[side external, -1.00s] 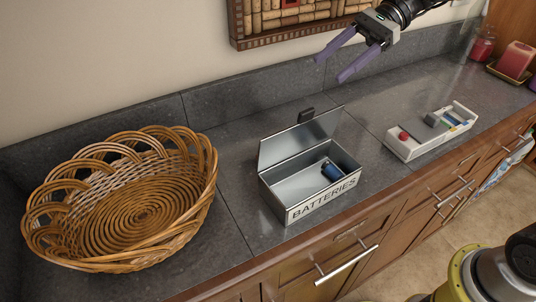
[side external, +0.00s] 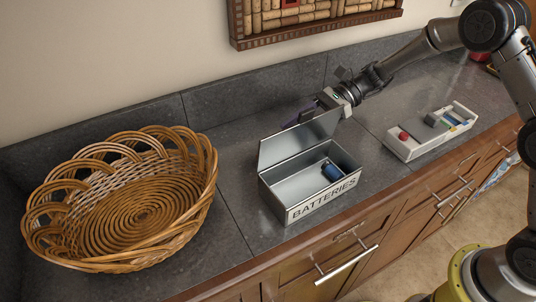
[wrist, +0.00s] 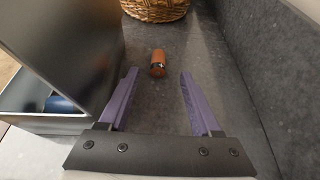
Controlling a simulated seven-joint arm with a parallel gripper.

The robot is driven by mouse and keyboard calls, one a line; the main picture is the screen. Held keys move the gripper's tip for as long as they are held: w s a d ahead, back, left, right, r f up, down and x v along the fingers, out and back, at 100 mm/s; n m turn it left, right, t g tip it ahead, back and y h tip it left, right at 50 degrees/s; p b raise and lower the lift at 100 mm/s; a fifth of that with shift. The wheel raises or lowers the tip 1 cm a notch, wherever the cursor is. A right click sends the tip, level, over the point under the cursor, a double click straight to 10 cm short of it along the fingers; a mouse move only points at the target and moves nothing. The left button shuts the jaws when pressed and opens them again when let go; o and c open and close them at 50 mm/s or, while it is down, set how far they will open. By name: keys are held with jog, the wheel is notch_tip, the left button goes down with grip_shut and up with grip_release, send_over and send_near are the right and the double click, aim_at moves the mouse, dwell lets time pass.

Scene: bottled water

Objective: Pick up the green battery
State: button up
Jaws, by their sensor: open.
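I cannot make out a clearly green battery in either view. A small copper-brown cylinder with a silvery band (wrist: 158,62) lies on the counter behind the box's raised lid. The lid hides it in the side view. My gripper (wrist: 160,74) is open and empty, with its purple fingers pointing toward the cylinder, which appears between and just beyond the fingertips. In the side view my gripper is partly hidden behind the lid. A dark blue battery (side external: 332,172) lies inside the metal box marked BATTERIES (side external: 322,200); it also shows at the wrist view's left (wrist: 60,104).
The raised metal lid (side external: 300,140) stands close beside my gripper. The grey backsplash (wrist: 245,70) is on the other side. A wicker basket (side external: 45,212) is at the left. A white tray (side external: 415,148) at right holds a red ball (side external: 403,136), a grey block and small blue items.

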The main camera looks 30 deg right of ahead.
jog(key=x, duration=0.2)
jog(key=shift+a+f, duration=0.15)
jog(key=shift+a, duration=0.25)
jog(key=shift+x, duration=2.6)
jog(key=shift+s+f, duration=0.1)
jog(key=shift+f, duration=0.05)
jog(key=shift+c, duration=0.3)
grip_shut()
